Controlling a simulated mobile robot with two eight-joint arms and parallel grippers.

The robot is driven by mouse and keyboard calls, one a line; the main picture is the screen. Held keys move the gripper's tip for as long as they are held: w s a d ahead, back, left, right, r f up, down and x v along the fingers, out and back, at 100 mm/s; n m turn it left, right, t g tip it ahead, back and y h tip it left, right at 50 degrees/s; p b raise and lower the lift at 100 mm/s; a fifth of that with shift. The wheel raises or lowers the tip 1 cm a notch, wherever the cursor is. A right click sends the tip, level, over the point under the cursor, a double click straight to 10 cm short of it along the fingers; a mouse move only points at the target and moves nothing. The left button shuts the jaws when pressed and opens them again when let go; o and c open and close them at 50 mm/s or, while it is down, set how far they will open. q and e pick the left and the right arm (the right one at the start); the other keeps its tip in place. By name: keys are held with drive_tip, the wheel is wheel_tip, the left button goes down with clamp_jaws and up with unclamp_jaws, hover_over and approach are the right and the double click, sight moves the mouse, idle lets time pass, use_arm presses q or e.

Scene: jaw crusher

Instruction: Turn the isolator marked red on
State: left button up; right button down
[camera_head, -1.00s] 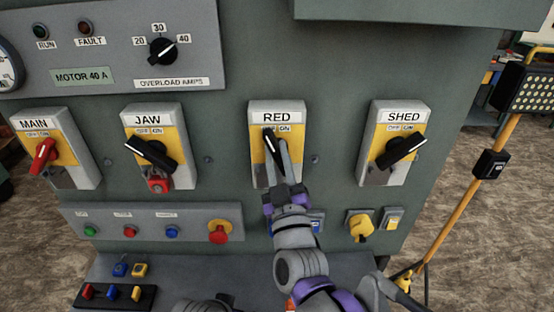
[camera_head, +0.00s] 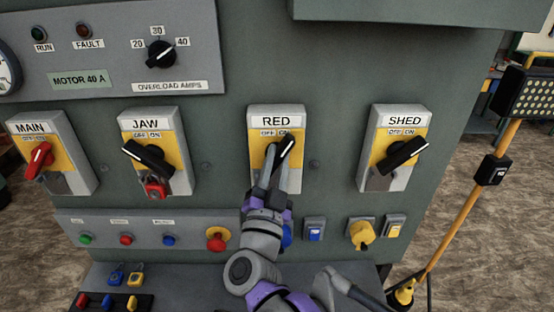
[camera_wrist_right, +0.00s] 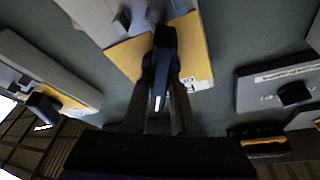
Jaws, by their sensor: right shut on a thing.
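The isolator marked RED (camera_head: 257,150) is a grey box with a yellow plate, between JAW and SHED on the panel. Its black handle (camera_head: 287,146) tilts up and right, its tip by the ON label. My right gripper (camera_head: 272,175) reaches up from below, its fingers on the handle's lower part. In the right wrist view the handle (camera_wrist_right: 164,55) lies between the two fingertips of the right gripper (camera_wrist_right: 164,88). The fingers hide part of the handle and plate. My left gripper is not in view.
The JAW isolator (camera_head: 137,126) carries a red padlock (camera_head: 155,187). The MAIN isolator (camera_head: 29,129) has a red handle, and the SHED isolator (camera_head: 405,122) a black one. Below sit a red mushroom button (camera_head: 217,238) and a yellow knob (camera_head: 360,235). A lamp stand (camera_head: 470,210) is at right.

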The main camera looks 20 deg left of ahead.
drive_tip(key=shift+m+g+h, duration=0.3)
drive_tip(key=shift+m+h, duration=0.5)
drive_tip(key=shift+m, duration=1.3)
drive_tip(key=c, duration=0.7)
unclamp_jaws()
drive_tip(key=b+v, duration=0.1)
drive_tip(key=v, duration=1)
drive_tip(key=shift+b, duration=0.35)
drive_tip(key=shift+w, duration=0.1)
